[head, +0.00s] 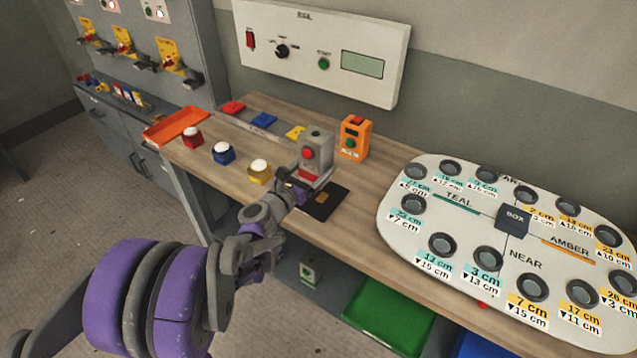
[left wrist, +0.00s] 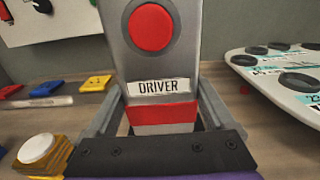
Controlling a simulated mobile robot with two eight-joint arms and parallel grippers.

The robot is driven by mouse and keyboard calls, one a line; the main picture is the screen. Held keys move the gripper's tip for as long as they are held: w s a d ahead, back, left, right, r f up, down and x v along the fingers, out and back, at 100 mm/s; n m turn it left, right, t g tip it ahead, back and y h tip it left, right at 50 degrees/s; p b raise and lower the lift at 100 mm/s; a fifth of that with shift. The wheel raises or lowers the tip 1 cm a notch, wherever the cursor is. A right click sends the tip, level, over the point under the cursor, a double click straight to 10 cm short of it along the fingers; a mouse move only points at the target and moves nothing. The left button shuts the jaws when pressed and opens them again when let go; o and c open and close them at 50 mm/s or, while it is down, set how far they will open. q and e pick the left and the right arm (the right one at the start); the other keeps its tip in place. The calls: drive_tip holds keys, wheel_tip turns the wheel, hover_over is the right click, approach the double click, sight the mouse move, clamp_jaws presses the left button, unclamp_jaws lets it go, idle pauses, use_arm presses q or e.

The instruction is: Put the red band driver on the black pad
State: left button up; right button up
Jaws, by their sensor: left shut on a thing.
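The red band driver (head: 318,143) is a grey upright box with a round red button. In the left wrist view the driver (left wrist: 150,65) shows a DRIVER label and a red band low on its front. My left gripper (head: 313,180) is shut on its lower part, with a finger on each side (left wrist: 160,118). The black pad (head: 328,206) lies on the wooden bench, with a tan mark on it. The driver is over or just behind the pad's far part; its base is hidden by the gripper, so I cannot tell whether it touches. My right gripper is out of view.
An orange device (head: 354,138) stands close behind the driver to the right. A yellow block with a white dome (head: 259,171) is close on the left, with blue (head: 222,153) and red ones beyond. A large white board (head: 400,235) with round holes covers the right.

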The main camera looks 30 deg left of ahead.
use_arm(q)
drive_tip(key=shift+f+b, duration=0.3)
drive_tip(key=shift+f, duration=2.5)
drive_tip(key=shift+w+f, duration=0.1)
drive_tip(key=shift+f, duration=0.1)
drive_tip(key=o, duration=1.5)
drive_tip(key=shift+r, duration=0.25)
drive_tip(key=s, duration=0.4)
drive_tip(key=s+b, duration=0.1)
drive_tip(key=s, duration=0.3)
drive_tip(key=s+a, duration=0.1)
drive_tip(key=s, duration=0.3)
drive_tip(key=shift+b, duration=0.35)
